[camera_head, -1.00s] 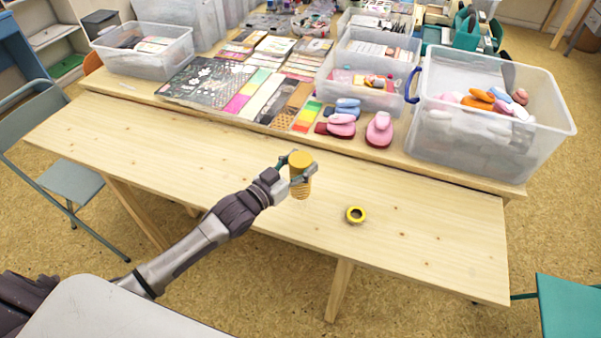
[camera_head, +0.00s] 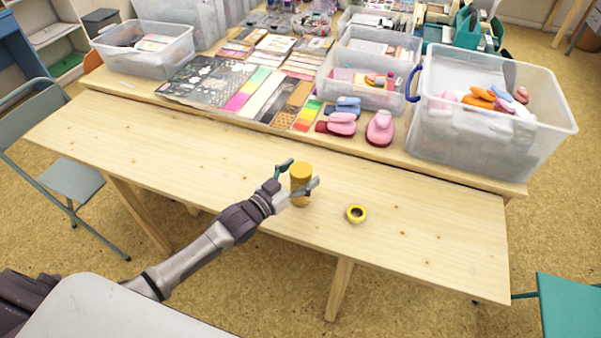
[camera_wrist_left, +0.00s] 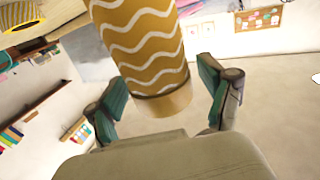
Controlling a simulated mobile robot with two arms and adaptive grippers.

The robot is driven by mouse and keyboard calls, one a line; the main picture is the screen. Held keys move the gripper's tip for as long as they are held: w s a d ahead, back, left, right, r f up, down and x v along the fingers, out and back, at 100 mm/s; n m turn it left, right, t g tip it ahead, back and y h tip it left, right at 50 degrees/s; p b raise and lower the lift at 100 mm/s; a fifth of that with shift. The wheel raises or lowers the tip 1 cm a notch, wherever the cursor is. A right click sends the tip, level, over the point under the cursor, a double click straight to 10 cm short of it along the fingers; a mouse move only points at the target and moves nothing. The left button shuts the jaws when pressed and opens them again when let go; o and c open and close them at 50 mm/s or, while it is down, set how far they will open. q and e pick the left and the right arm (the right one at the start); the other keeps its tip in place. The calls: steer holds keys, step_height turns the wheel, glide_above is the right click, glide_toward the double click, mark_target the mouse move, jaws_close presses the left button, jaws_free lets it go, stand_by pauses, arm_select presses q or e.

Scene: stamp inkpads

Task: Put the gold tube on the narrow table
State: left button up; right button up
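The gold tube (camera_head: 301,178) stands upright on the narrow table (camera_head: 180,150), near the middle of its front part. In the left wrist view the tube (camera_wrist_left: 150,50) shows white wavy lines and a plain gold band at one end. My left gripper (camera_head: 298,178) is around the tube with its fingers spread. In the left wrist view a gap shows between each green-padded finger and the tube, so the gripper (camera_wrist_left: 162,95) is open. My right gripper is not in view.
Behind, a table holds clear bins (camera_head: 490,145), pink punches (camera_head: 380,128) and flat paper sheets. The narrow table's left and right parts are clear.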

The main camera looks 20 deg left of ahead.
arm_select(q)
steer(key=shift+r, duration=0.2)
steer(key=v, duration=1.2)
steer(key=shift+f, duration=0.1)
